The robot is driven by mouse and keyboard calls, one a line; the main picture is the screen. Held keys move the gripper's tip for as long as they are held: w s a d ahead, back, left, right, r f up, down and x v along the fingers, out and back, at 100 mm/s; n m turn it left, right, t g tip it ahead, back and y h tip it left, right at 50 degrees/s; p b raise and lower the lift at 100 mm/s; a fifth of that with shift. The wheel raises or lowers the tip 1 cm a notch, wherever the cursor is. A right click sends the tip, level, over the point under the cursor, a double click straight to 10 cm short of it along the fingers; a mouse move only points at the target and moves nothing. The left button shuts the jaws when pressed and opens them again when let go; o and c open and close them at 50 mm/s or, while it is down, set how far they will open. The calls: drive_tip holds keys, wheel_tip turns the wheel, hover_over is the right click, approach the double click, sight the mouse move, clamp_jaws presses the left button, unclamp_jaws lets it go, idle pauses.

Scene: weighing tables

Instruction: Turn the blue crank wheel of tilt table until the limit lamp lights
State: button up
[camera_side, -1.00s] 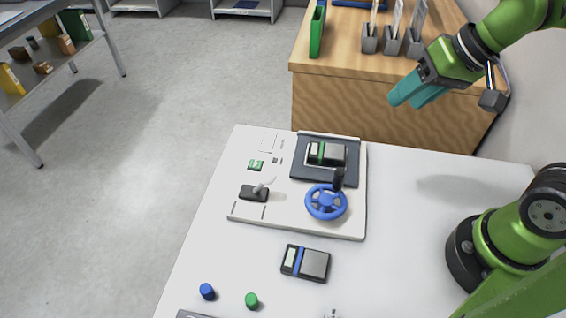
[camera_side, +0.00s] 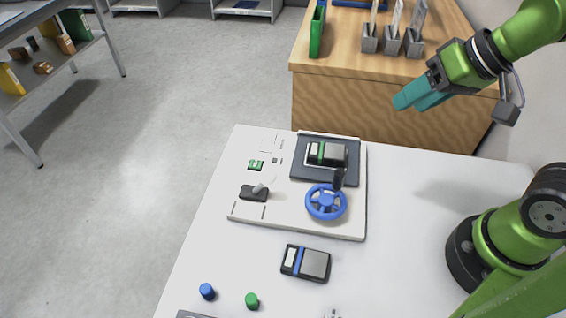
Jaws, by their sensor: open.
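The blue crank wheel (camera_side: 326,202) lies on the white panel board (camera_side: 290,222) on the table, with a dark handle (camera_side: 339,179) standing up at its upper right rim. Behind it is a dark tilt plate (camera_side: 325,173) bearing a black and grey block with a green stripe (camera_side: 327,154). A small green part (camera_side: 256,165) sits on the board's left side; I cannot tell whether any lamp is lit. My gripper (camera_side: 410,101), with teal fingers, is open and empty, high up and to the right of the wheel, well apart from it.
A lever switch on a black base (camera_side: 254,193) is left of the wheel. A scale-like device with a blue stripe (camera_side: 305,263) lies in front of the board. A blue knob (camera_side: 207,291) and a green knob (camera_side: 251,301) stand nearer. The white table (camera_side: 430,215) is clear right of the board.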

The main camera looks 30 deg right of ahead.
sight(341, 173)
drive_tip(key=w+a+n+g+h, duration=0.1)
drive_tip(key=w+a+n+g, duration=0.15)
drive_tip(key=a, duration=0.35)
drive_tip(key=w+a+n+g+h, duration=0.1)
drive_tip(key=w+a+n+g, duration=0.15)
drive_tip(key=a, duration=0.25)
drive_tip(key=shift+m+g+h, duration=0.3)
drive_tip(key=shift+m+g, duration=0.1)
drive_tip(key=shift+g, duration=0.2)
drive_tip(key=f, duration=1.1)
drive_tip(key=s+f, duration=0.1)
drive_tip(key=f, duration=0.4)
drive_tip(key=shift+d+f, duration=0.15)
drive_tip(key=shift+f, duration=0.1)
drive_tip(key=shift+c, duration=0.5)
